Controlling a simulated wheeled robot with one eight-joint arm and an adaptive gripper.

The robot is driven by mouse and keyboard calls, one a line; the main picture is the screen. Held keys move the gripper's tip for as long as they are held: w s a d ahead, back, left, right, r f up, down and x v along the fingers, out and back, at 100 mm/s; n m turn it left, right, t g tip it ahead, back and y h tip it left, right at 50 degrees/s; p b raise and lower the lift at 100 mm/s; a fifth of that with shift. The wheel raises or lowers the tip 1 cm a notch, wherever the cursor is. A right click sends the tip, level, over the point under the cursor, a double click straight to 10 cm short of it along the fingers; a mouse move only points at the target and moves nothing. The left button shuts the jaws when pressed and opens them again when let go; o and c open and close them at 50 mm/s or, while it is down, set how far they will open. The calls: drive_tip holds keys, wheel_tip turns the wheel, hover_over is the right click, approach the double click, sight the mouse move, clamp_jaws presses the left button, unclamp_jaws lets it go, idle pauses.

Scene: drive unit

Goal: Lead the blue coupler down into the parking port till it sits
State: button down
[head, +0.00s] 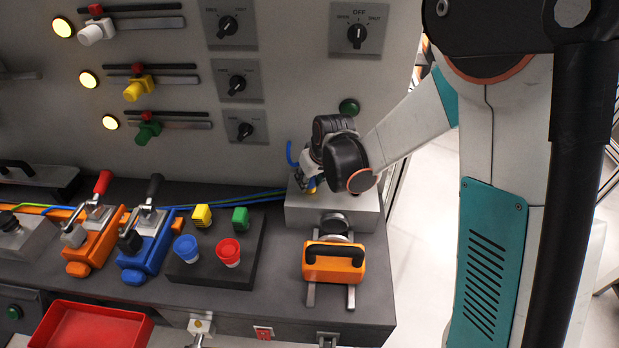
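My gripper (311,184) points down over the top of a grey block (345,210) at the right of the bench. My wrist covers much of it, so I cannot tell whether its fingers are open or shut. Small blue and yellow bits show at the fingertips. A blue hose (290,153) curves up just left of the gripper. These may belong to the blue coupler, but its body is not clearly seen. No parking port can be made out; the block's top under the gripper is partly hidden. I cannot tell whether anything touches the block.
An orange carriage (334,262) with a black handle sits on rails before the block. Left of it, a dark block (181,270) bears blue, red, yellow and green pieces. Blue (146,247) and orange (94,248) lever clamps stand further left. The knob panel (290,90) rises behind.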

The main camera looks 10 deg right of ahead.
drive_tip(key=c, duration=1.2)
unclamp_jaws()
drive_tip(key=shift+o, duration=0.2)
drive_tip(key=shift+r, duration=0.1)
drive_tip(key=v, duration=1.2)
drive_tip(key=s+d+r+m+t, duration=0.1)
drive_tip(key=s+d+r, duration=0.1)
drive_tip(key=s, duration=0.5)
drive_tip(key=s+d+r+m+h, duration=0.1)
drive_tip(key=s+d+r+m, duration=0.1)
drive_tip(key=s+d, duration=0.3)
drive_tip(key=s+d+r+m+t, duration=0.1)
drive_tip(key=s+d+r, duration=0.2)
drive_tip(key=s, duration=0.6)
drive_tip(key=shift+s+d+m+t+h, duration=0.25)
drive_tip(key=shift+d+m+t+h, duration=0.05)
drive_tip(key=shift+d+h, duration=0.1)
